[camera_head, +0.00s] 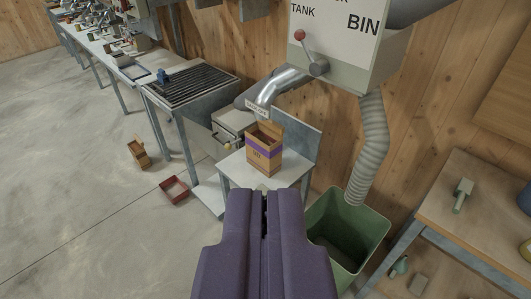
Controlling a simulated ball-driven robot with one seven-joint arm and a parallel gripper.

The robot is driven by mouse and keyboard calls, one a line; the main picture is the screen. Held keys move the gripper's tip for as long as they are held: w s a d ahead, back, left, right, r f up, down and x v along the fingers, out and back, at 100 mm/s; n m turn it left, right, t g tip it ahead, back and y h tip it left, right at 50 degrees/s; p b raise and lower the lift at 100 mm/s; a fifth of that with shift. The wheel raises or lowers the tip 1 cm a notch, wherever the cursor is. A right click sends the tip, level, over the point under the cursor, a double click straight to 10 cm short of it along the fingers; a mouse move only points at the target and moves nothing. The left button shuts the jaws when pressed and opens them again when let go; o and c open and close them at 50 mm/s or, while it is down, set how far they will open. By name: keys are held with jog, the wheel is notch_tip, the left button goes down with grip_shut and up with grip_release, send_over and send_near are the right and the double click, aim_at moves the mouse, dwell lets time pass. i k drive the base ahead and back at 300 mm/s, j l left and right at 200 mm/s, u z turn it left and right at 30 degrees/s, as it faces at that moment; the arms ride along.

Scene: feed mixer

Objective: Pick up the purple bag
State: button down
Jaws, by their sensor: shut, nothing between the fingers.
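A brown, box-shaped bag (262,150) with a purple band around it stands upright on a small light-topped table (234,172) near the middle of the view. Its top looks open, with a raised back flap, and small dark print shows on its front. My gripper (264,192), with dark purple fingers, reaches up from the bottom edge. Its fingers are shut with nothing between them. In the picture the fingertips lie just below the bag and apart from it; they cover part of the table's front.
A metal spout (272,88) hangs behind the bag. A green bin (376,238) stands right of the table under a grey hose (373,140). A wooden bench (485,215) is at right. A red tray (174,190) and brown box (138,154) lie on the open floor at left.

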aim_at(264, 140)
jog(key=i+j, duration=0.2)
jog(key=i, duration=0.4)
jog(key=i+j, duration=0.2)
jog(key=i, duration=0.35)
jog(key=i+j, duration=0.2)
jog(key=i, duration=0.4)
jog(key=i+j+u, duration=0.1)
jog(key=i, duration=0.45)
jog(key=i+j, duration=0.2)
jog(key=i, duration=0.4)
